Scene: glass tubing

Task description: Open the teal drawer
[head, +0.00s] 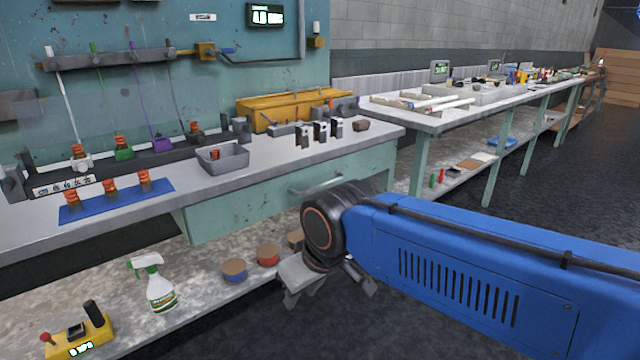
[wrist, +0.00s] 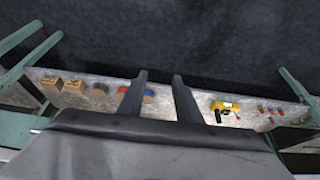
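The teal drawer (head: 245,212) sits under the grey workbench top, and its front looks flush and closed. The drawer cannot be made out in the wrist view.
The lower shelf (head: 205,300) holds a spray bottle (head: 160,285), round tins (head: 268,255) and a yellow control box (head: 78,335). A grey bin (head: 222,158) and small parts stand on the benchtop. Dark floor (wrist: 190,35) in front is clear.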

